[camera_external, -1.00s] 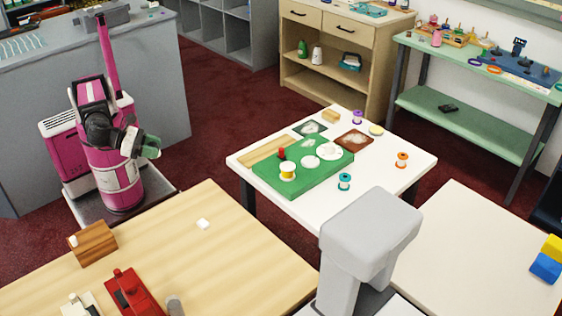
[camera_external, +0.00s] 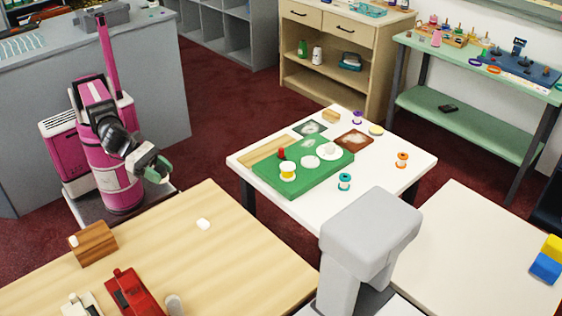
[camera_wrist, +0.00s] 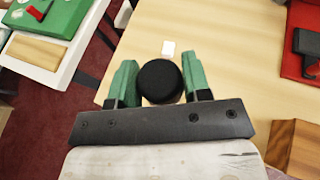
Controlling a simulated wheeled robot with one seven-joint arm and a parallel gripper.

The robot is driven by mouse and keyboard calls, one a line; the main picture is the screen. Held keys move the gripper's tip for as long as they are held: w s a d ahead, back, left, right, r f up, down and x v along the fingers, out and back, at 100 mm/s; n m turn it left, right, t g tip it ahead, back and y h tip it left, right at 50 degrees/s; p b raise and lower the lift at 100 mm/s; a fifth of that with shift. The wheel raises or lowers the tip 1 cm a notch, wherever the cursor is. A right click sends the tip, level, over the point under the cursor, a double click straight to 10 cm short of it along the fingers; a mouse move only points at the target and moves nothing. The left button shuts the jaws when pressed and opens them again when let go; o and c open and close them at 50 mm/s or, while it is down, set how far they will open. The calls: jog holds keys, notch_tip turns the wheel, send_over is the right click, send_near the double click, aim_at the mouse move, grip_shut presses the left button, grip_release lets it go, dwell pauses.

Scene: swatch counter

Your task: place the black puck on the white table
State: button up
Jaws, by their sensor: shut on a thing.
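The black puck (camera_wrist: 160,82) is round and dark, held between the two green fingers of my gripper (camera_wrist: 159,66) in the wrist view. In the external view my gripper (camera_external: 158,168) is at the left, close to my body, beyond the far left edge of the wooden table. I cannot make out the puck there. The white table (camera_external: 385,187) stands in the middle, well to the right of my gripper. A corner of it shows at the upper left of the wrist view (camera_wrist: 72,68).
On the white table lie a green board (camera_external: 305,183), a wooden strip (camera_external: 266,151) and several spools. Its front right part is mostly clear. The wooden table (camera_external: 235,250) holds a small white block (camera_external: 203,224), a brown block (camera_external: 93,243) and a red object (camera_external: 135,292).

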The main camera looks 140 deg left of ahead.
jog(key=w+d+r+m+t+h, duration=0.15)
jog(key=w+m+h, duration=0.4)
jog(key=w, duration=0.65)
send_over(159, 265)
jog(key=shift+n, duration=0.35)
notch_tip(159, 265, down, 11)
jog(key=shift+f, duration=2.1)
jog(key=shift+f, duration=0.1)
jog(key=o, duration=0.9)
jog(key=shift+o, duration=0.4)
jog(key=v, duration=1.2)
jog(key=shift+r, duration=0.3)
